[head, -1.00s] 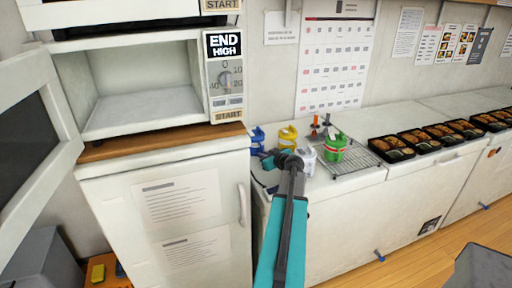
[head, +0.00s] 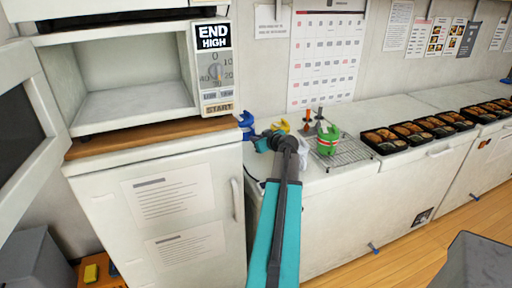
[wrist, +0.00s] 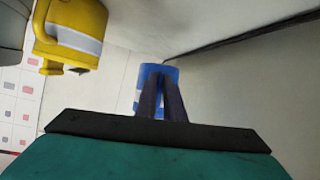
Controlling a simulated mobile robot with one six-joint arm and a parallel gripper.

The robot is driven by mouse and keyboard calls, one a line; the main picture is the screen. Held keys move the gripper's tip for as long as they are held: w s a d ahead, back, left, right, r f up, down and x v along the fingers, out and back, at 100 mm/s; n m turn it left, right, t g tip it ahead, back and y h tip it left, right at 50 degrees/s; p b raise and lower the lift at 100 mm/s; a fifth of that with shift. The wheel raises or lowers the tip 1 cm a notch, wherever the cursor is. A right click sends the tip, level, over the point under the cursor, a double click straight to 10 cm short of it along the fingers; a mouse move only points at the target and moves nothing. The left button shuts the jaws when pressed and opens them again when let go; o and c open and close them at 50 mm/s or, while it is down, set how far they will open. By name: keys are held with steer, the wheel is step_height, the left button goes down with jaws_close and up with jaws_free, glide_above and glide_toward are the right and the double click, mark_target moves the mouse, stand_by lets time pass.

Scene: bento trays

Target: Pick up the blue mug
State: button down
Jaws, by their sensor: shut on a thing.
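The blue mug (head: 245,119) is in the head view, left of the other mugs and raised near the microwave's lower right corner. It also shows in the wrist view (wrist: 153,72), partly hidden behind the two dark fingers. My gripper (wrist: 162,88) is shut on the blue mug; its fingers lie close together over the mug's side. In the head view my gripper (head: 253,137) reaches the mug from the right, and my arm hides part of the counter behind it.
A yellow mug (head: 281,126) stands just right of my gripper, with a green mug (head: 329,139) by a wire rack (head: 352,152). An open microwave (head: 135,88) stands on a white fridge (head: 170,205) at left. Several bento trays (head: 386,140) line the right counter.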

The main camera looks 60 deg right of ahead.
steer(key=shift+r+b, duration=0.35)
steer(key=shift+r, duration=1.85)
steer(key=shift+r, duration=0.1)
